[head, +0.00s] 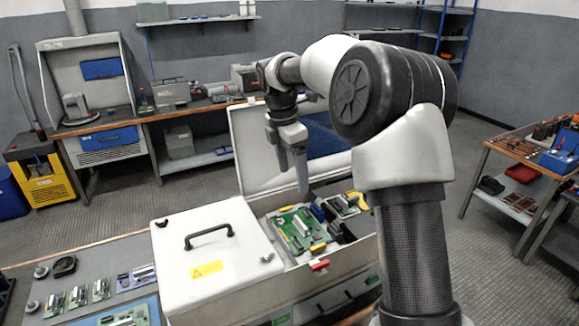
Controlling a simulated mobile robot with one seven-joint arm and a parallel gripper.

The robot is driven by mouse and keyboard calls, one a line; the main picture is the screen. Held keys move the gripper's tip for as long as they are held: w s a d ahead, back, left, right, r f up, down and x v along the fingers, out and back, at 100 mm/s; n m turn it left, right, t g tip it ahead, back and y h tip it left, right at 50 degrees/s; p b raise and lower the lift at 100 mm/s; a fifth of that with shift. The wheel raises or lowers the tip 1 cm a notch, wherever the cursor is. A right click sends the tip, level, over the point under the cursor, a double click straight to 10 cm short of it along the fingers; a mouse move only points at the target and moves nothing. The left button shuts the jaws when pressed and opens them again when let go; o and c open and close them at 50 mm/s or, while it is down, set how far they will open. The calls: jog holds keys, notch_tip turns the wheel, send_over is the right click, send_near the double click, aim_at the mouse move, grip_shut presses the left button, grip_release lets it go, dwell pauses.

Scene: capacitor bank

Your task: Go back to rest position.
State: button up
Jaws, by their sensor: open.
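My gripper (302,172) hangs fingers-down above the open half of a white box (215,285). It is open, and nothing shows between its fingers. Its fingertips look above a green circuit board (300,232) in the box; the exact gap is hard to tell. My arm rises on the right and bends over toward the box. Part of the box's right side is hidden behind my arm.
The box's closed lid with a black handle (208,234) is on the left, and a raised lid (252,150) stands behind my gripper. Boards lie on the table (75,268) at left. A wooden bench (500,150) stands right, with open floor (460,250) between.

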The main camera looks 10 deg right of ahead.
jog(key=s+d+r+m+t, duration=0.1)
jog(key=s+r+m, duration=0.4)
jog(key=s, duration=0.3)
jog(key=s+r+m+t, duration=0.1)
jog(key=s+r+m, duration=0.4)
jog(key=s, duration=0.4)
jog(key=s+d+f+m+t+y, duration=0.1)
jog(key=s+f+m+t, duration=0.2)
jog(key=s+m, duration=0.8)
jog(key=s, duration=0.5)
jog(key=shift+d+f+m+y, duration=0.2)
jog(key=shift+f+m+y, duration=0.1)
jog(key=shift+f+y, duration=0.1)
